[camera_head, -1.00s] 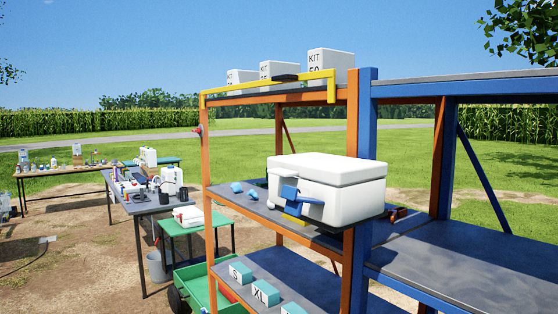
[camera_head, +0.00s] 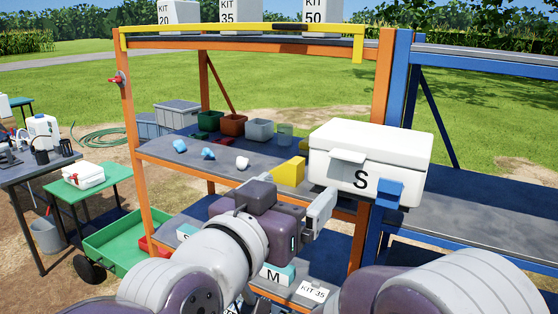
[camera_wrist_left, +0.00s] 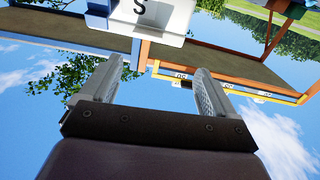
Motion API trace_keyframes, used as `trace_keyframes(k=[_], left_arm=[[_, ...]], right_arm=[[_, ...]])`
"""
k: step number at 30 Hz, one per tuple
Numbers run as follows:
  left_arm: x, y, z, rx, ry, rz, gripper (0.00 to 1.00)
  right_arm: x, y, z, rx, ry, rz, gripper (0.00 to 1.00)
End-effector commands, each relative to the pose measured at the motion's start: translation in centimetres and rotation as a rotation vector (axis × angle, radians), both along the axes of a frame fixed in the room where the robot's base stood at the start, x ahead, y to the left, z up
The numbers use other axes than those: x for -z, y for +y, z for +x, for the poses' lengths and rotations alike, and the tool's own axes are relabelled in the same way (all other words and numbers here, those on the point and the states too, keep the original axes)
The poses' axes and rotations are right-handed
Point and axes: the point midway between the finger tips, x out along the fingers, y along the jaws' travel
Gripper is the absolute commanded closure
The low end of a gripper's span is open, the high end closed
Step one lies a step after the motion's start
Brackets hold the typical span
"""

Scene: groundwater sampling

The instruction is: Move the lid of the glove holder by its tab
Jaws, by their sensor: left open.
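My left gripper (camera_head: 320,205) is open and empty, just below and in front of the box, apart from the tab. In the left wrist view its two fingers (camera_wrist_left: 157,68) stand wide apart, with part of the box (camera_wrist_left: 165,14) beyond them at the top. My right gripper is out of view.
A blue block (camera_head: 388,193) sits at the box's front right, and a yellow block (camera_head: 288,172) at its left. Orange and blue posts frame the shelf (camera_head: 215,160), with a yellow rail (camera_head: 240,34) above. Small bins (camera_head: 232,124) stand behind. Boxes marked M and KIT 35 lie on the lower shelf.

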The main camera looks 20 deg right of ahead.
Motion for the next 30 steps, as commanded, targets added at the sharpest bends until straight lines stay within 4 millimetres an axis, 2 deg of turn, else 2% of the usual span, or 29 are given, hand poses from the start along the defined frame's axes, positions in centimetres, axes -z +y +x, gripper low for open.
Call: trace_keyframes(k=[5,12,18,23,30], left_arm=[[-0.6,-1.2,1.3,-0.011,-0.032,-0.001,0.11],[-0.9,-5.8,5.3,-0.01,-0.029,0.001,0.11],[-0.8,-8.3,7.5,-0.011,-0.03,-0.001,0.11],[-0.5,-9.3,8.3,-0.011,-0.03,-0.001,0.11],[-0.4,-9.5,8.5,-0.011,-0.03,-0.002,0.11]], right_arm=[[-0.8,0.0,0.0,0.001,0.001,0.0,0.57],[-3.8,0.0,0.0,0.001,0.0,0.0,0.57],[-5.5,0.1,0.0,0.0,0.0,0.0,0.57],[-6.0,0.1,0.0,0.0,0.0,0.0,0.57],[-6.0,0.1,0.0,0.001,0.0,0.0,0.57]])
